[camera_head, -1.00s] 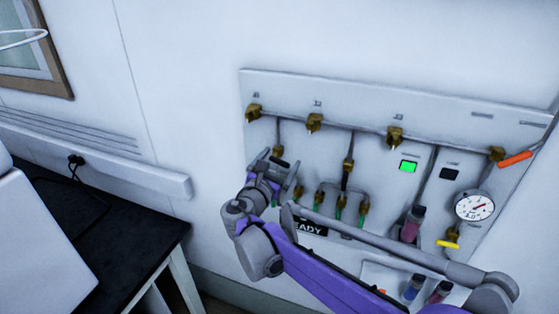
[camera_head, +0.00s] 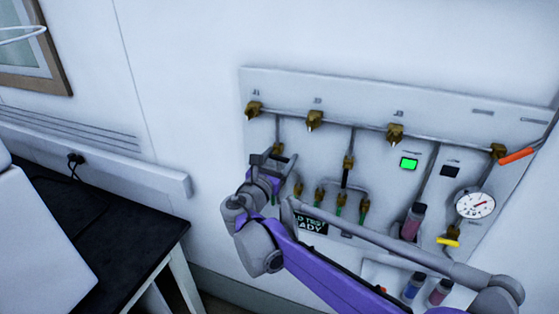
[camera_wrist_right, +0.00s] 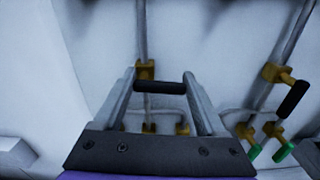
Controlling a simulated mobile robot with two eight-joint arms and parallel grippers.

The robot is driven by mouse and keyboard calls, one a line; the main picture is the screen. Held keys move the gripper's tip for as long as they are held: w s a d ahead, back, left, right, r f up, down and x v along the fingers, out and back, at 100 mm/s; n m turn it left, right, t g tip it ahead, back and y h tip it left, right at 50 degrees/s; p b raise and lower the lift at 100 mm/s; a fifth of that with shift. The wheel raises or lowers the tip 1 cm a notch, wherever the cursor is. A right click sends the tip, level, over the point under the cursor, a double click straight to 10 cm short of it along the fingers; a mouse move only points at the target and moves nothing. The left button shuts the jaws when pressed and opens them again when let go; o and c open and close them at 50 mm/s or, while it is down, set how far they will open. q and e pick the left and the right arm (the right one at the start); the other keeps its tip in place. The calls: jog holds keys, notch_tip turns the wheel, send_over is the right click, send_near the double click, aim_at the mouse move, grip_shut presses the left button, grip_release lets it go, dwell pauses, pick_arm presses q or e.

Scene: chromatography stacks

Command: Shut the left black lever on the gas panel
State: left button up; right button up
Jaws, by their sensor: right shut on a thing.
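The gas panel (camera_head: 300,92) is a pale wall board with brass fittings and grey pipes. The left black lever (camera_wrist_right: 160,87) lies level across its vertical pipe in the right wrist view, below a brass fitting (camera_wrist_right: 145,69). My right gripper (camera_head: 279,157) is at the panel's left pipe and largely hides this lever in the head view. Its two fingers are shut on the lever, one at each end. The other black lever (camera_wrist_right: 293,98) hangs slanted at the right of the wrist view; it runs along its pipe in the head view (camera_head: 345,177). My left gripper is not in view.
Green-tipped brass outlets (camera_head: 340,200) sit low on the panel. A dark display (camera_head: 311,224) reads in part "TEST READY". A green lamp (camera_head: 409,164), a gauge (camera_head: 475,205) and orange (camera_head: 516,156) and yellow (camera_head: 447,242) handles are at right. A black-topped table (camera_head: 75,225) stands left.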

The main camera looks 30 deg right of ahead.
jog(key=shift+r+n, duration=0.1)
jog(key=shift+n, duration=0.5)
jog(key=o, duration=1.3)
jog(key=b+v, duration=0.1)
jog(key=v, duration=0.9)
jog(key=shift+s+a, duration=0.25)
jog(key=shift+s, duration=0.1)
